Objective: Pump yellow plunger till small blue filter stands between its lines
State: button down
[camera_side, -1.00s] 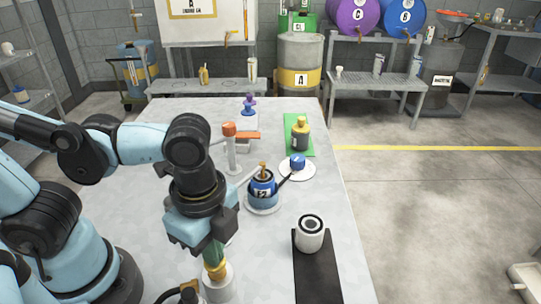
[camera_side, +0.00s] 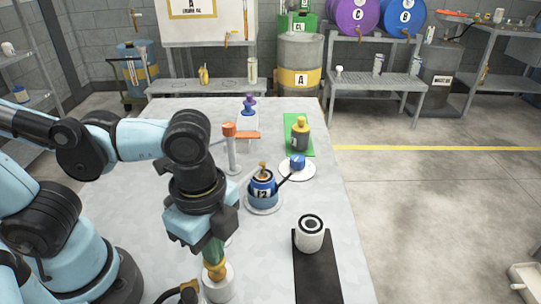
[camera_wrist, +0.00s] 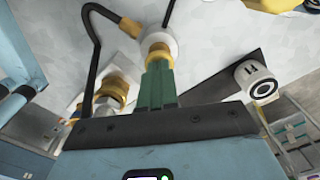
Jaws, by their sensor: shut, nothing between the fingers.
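A yellow plunger (camera_side: 214,270) stands upright on a white cylinder (camera_side: 219,288) at the table's front. My gripper (camera_side: 214,255) has green fingers, shut, pointing down at the plunger top with nothing between them. In the wrist view the green fingers (camera_wrist: 158,85) overlap the yellow plunger (camera_wrist: 158,52); I cannot tell if they touch. A small blue piece (camera_side: 298,162), perhaps the small blue filter, sits on a white disc (camera_side: 307,171). Level lines are too small to make out.
A white roll-like cylinder (camera_side: 310,236) stands on a black mat (camera_side: 316,275) to the right. A grey and yellow bottle (camera_side: 300,136) stands on a green mat (camera_side: 291,122). A post with an orange top (camera_side: 229,130) stands behind my gripper. A black hose (camera_wrist: 92,55) curves beside the plunger.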

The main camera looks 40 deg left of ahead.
jog(key=shift+r, duration=2.75)
jog(key=w+a+f+n+t, duration=0.1)
jog(key=w+a+n+t, duration=0.6)
jog(key=w+a+n, duration=0.4)
jog(key=a+n, duration=0.3)
jog(key=n, duration=0.1)
jog(key=shift+w+f, duration=0.2)
jog(key=shift+w, duration=0.1)
jog(key=shift+d, duration=0.15)
